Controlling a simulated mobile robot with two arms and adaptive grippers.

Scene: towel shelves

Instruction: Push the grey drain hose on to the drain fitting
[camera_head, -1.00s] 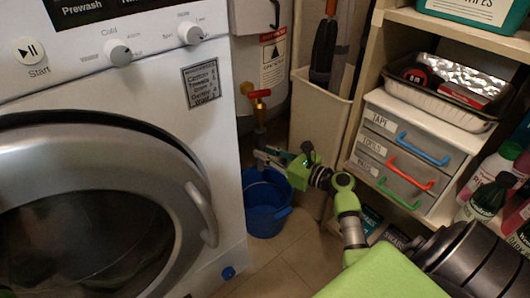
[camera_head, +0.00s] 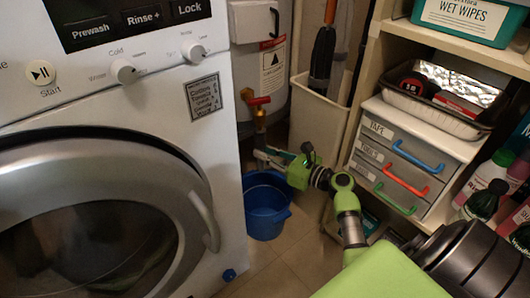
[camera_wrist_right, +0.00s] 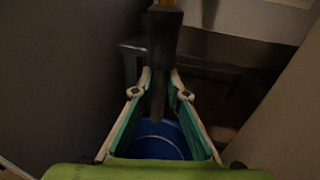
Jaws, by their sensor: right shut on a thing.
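The brass drain fitting with a red handle (camera_head: 258,102) stands behind the washer's right side. My right gripper (camera_head: 260,153) is just below it, above the blue bucket (camera_head: 266,207). In the right wrist view the gripper (camera_wrist_right: 162,82) is shut on the grey drain hose (camera_wrist_right: 158,98), which runs down between the fingers toward the bucket. A wider dark sleeve sits above the fingertips, with a trace of yellow brass (camera_wrist_right: 166,3) at the top edge. Whether the hose is fully on the fitting cannot be told. My left gripper is not in view.
The white washer (camera_head: 219,150) fills the left, close to the gripper. A shelf unit (camera_head: 400,25) with a drawer box (camera_head: 437,150) and bottles stands on the right. A cream bin (camera_head: 318,118) stands behind the gripper. Bare tiled floor (camera_head: 290,262) shows below.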

